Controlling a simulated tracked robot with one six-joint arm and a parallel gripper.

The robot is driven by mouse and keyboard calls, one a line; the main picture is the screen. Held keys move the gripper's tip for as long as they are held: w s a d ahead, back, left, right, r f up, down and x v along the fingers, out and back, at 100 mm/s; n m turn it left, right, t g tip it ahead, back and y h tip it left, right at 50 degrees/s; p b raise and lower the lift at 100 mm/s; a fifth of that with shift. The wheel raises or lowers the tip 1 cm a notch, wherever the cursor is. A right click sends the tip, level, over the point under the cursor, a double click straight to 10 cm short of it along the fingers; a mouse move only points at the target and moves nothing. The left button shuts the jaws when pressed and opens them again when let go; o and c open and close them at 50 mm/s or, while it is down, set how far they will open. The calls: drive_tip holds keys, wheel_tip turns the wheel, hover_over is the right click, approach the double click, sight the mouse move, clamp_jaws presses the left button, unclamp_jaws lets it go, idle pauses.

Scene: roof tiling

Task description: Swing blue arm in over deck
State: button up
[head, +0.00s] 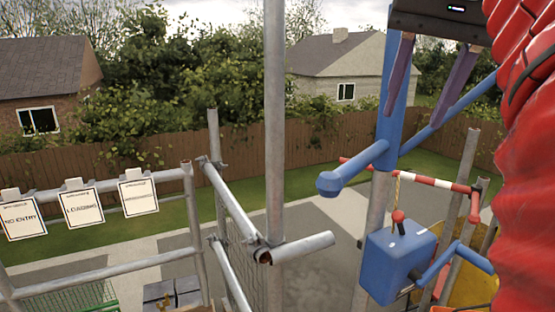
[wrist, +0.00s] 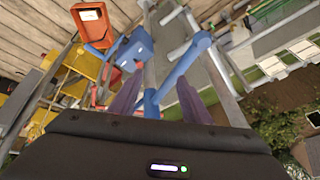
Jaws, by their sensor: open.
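The blue arm (head: 350,171) is a tubular hoist jib with a rounded end, an upright tube and a sloping brace, mounted by the scaffold pole at right. In the wrist view, the blue arm (wrist: 185,65) runs between and beyond the open fingers of my gripper (wrist: 159,77). I cannot tell whether the fingers touch it. A blue winch box (head: 398,262) with a crank handle sits below.
A red-and-white bar (head: 430,181) crosses behind the blue arm. A scaffold pole (head: 275,120) and rails with hanging signs (head: 83,206) stand left. A yellow container (head: 475,270) is low at right. Wooden planks (wrist: 40,35) show at upper left in the wrist view.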

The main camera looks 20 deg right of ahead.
drive_tip(key=shift+f, duration=0.1)
drive_tip(key=x, duration=1.3)
drive_tip(key=shift+f, duration=0.3)
drive_tip(key=shift+d, duration=0.1)
clamp_jaws()
idle(0.5)
idle(0.5)
drive_tip(key=c, duration=1)
unclamp_jaws()
drive_tip(key=o, duration=1)
